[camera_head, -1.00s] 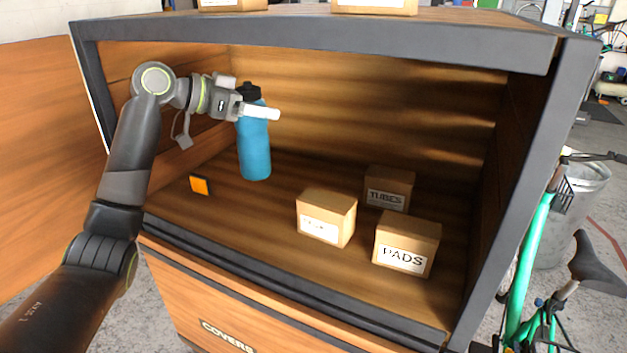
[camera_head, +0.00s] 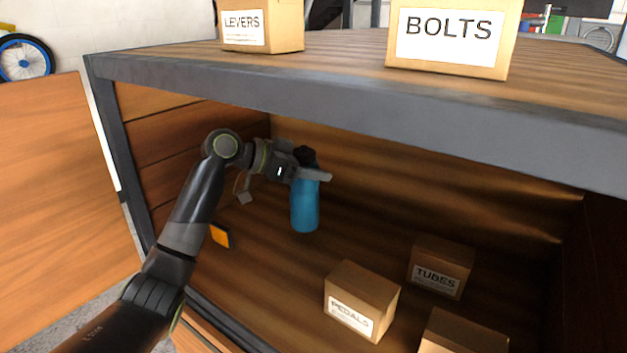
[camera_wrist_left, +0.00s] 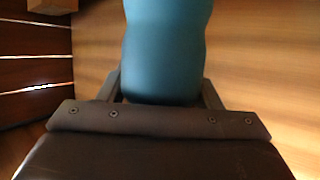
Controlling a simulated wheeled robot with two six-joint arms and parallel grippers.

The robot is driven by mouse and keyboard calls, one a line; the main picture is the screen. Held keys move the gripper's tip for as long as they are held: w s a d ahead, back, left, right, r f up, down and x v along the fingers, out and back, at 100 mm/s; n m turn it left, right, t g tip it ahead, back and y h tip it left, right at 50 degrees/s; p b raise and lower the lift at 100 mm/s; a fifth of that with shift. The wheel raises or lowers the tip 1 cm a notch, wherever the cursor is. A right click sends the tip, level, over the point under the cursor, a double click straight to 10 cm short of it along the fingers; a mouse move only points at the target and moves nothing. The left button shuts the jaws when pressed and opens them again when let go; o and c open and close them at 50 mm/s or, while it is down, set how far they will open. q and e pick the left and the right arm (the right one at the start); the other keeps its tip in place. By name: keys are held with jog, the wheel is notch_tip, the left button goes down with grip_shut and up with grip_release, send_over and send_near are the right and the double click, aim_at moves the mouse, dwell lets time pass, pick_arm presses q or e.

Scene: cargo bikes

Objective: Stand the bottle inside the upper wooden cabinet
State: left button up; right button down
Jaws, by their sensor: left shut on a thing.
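A blue bottle (camera_head: 305,207) with a black cap is upright inside the upper wooden cabinet (camera_head: 420,92), toward its left side. My left gripper (camera_head: 312,174) reaches in from the left and is shut on the bottle near its top. The bottle (camera_wrist_left: 165,45) fills the middle of the left wrist view between the two fingers (camera_wrist_left: 162,92). I cannot tell whether its base touches the cabinet floor. My right gripper is in none of the views.
Inside the cabinet, boxes marked PEDALS (camera_head: 362,300) and TUBES (camera_head: 440,268), plus another box (camera_head: 463,335), stand right of the bottle. An orange block (camera_head: 220,236) is at the left. LEVERS (camera_head: 262,25) and BOLTS (camera_head: 452,38) boxes stand on top. The open door (camera_head: 62,195) is at left.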

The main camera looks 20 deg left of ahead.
aim_at(312, 182)
pick_arm(q)
notch_tip(312, 182, down, 3)
jog(key=shift+s+f+p, duration=0.1)
jog(key=shift+f+p, duration=0.05)
jog(key=shift+p, duration=0.4)
jog(key=o, duration=0.8)
jog(key=shift+f, duration=0.15)
jog(key=o, duration=0.5)
jog(key=shift+c, duration=0.2)
